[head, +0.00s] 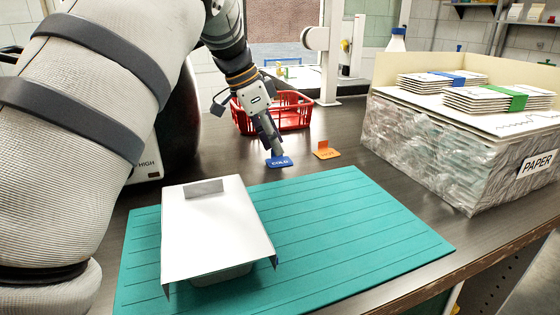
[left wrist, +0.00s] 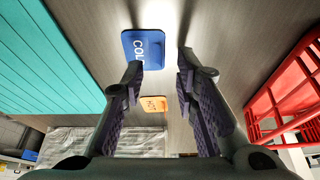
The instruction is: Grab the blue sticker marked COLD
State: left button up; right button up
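The blue sticker marked COLD (head: 280,162) lies on the dark tabletop beyond the teal mat. It also shows in the left wrist view (left wrist: 143,48), near the tip of the left-hand finger. My left gripper (head: 272,148) points down just at the sticker. In the left wrist view my left gripper (left wrist: 160,70) is open, with a clear gap between the fingers. The sticker is partly hidden in the head view by the fingers, and I cannot tell whether they touch it. My right gripper is not in view.
An orange sticker (head: 327,152) lies just right of the blue one. A red basket (head: 293,115) stands behind my gripper. A teal mat (head: 340,225) with a white tray-like piece (head: 215,225) lies in front. A box marked PAPER (head: 430,145) stands right.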

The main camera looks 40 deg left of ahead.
aim_at(276, 159)
pick_arm(q)
jog(key=shift+w+d+f, duration=0.1)
jog(key=shift+w+f, duration=0.15)
jog(key=shift+f, duration=0.35)
jog(key=shift+r, duration=0.1)
grip_shut()
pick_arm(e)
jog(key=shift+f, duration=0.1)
pick_arm(q)
jog(key=shift+r, duration=0.4)
jog(key=r, duration=0.3)
jog(key=shift+s+d+r, duration=0.1)
jog(key=shift+d+r, duration=0.15)
jog(key=s+d+r+p, duration=0.3)
jog(key=s+d+r, duration=0.3)
jog(key=d, duration=0.6)
notch_tip(276, 159, up, 3)
jog(key=shift+f, duration=0.15)
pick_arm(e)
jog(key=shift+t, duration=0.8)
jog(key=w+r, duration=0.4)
pick_arm(q)
jog(key=shift+w, duration=0.1)
